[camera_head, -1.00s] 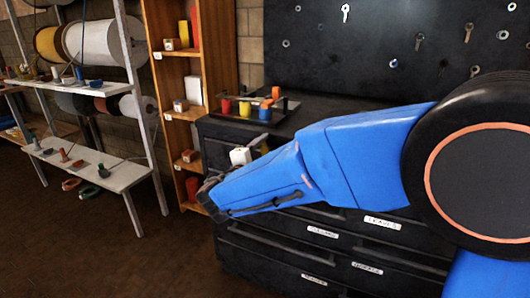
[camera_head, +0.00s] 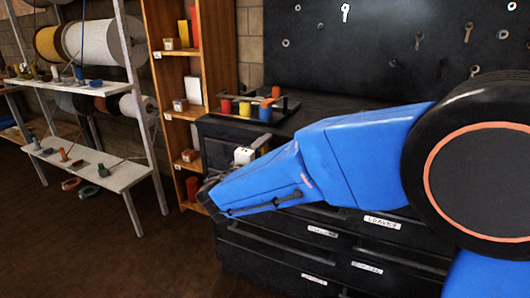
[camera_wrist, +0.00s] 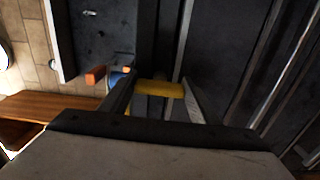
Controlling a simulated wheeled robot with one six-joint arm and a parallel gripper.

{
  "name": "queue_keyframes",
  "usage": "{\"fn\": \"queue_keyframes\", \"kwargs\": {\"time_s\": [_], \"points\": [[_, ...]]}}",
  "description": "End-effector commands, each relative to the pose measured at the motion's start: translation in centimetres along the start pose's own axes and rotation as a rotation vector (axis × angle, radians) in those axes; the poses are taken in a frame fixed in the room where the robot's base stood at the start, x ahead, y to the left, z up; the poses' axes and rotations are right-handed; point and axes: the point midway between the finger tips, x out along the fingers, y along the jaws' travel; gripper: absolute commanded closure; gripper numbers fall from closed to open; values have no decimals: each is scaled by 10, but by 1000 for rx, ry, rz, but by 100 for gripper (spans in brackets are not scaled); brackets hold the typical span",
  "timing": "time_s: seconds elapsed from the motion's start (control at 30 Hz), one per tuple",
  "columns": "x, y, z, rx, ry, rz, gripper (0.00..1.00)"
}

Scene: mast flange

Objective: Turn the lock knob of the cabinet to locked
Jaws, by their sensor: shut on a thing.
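The black cabinet (camera_head: 300,240) stands under and behind my blue arm in the head view. In the wrist view a yellow bar-shaped knob (camera_wrist: 160,89) sits against a dark face, between the two fingers of my gripper (camera_wrist: 157,97). The gripper is shut on this knob, which lies crosswise in the picture. The knob's markings are not visible, so its locked or unlocked position cannot be read.
A dark tray with coloured cylinders (camera_head: 265,112) stands on the cabinet top. A wooden shelf (camera_head: 176,130) stands to the left of the cabinet. A rack with cable spools (camera_head: 98,42) is farther left. The floor (camera_head: 90,255) in front is clear.

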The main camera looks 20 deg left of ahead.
Motion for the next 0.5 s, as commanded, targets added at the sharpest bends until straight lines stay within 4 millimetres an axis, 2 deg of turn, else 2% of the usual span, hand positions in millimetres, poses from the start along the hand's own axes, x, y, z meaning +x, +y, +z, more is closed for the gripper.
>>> {"fn": "queue_keyframes", "kwargs": {"time_s": [0.03, 0.07, 0.1, 0.5], "points": [[-1, -2, 0, -2, -1, -3, 66], [-1, -2, 0, -2, -1, -3, 37], [-1, -2, 0, -2, -1, -3, 27], [-5, -1, 0, -1, 0, -1, 25]]}}
